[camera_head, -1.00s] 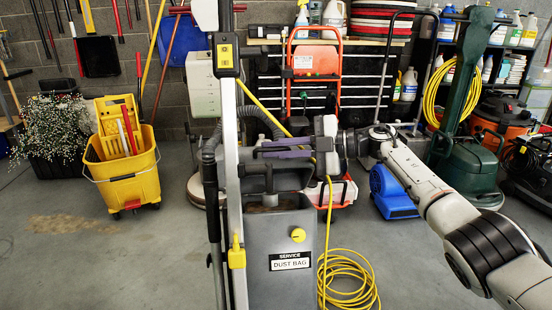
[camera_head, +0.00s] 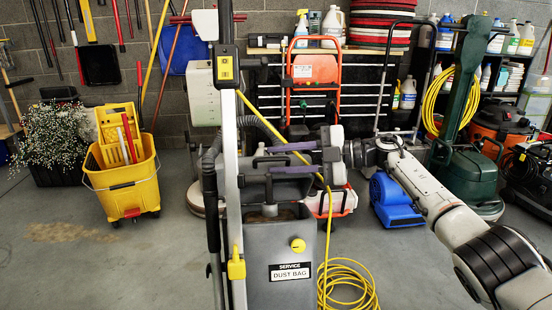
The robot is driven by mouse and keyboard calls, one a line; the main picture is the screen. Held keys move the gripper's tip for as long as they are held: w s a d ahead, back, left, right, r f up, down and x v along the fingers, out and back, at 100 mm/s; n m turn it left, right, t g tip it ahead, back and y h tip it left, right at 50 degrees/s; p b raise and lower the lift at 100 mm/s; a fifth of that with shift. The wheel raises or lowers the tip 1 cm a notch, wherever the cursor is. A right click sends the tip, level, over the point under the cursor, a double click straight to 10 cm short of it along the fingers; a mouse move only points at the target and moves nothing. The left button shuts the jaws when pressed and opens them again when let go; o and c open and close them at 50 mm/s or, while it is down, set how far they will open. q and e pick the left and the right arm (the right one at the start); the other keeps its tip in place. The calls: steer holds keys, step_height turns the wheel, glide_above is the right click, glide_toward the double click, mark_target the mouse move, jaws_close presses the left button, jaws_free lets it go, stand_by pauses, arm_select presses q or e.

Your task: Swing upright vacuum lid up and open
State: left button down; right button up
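The upright vacuum stands in the middle of the head view, with a grey body (camera_head: 280,252) labelled SERVICE DUST BAG and a yellow knob (camera_head: 298,245). Its dark grey lid (camera_head: 286,189) is raised above the body, and the open top (camera_head: 270,211) shows below it. My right gripper (camera_head: 268,161) reaches in from the right at the lid's upper part. Its two purple-grey fingers are spread, one above the other, with a dark part of the lid between or behind them. I cannot tell whether they touch it. My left gripper is not in view.
The vacuum's tall handle (camera_head: 230,130) and hose stand left of the lid. A yellow cord (camera_head: 345,285) lies coiled on the floor at right. A yellow mop bucket (camera_head: 125,185) stands left, a blue blower (camera_head: 392,200) right. Floor between bucket and vacuum is clear.

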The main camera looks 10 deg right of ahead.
steer(key=p+v, duration=0.1)
steer(key=v, duration=0.8)
steer(key=shift+c, duration=0.3)
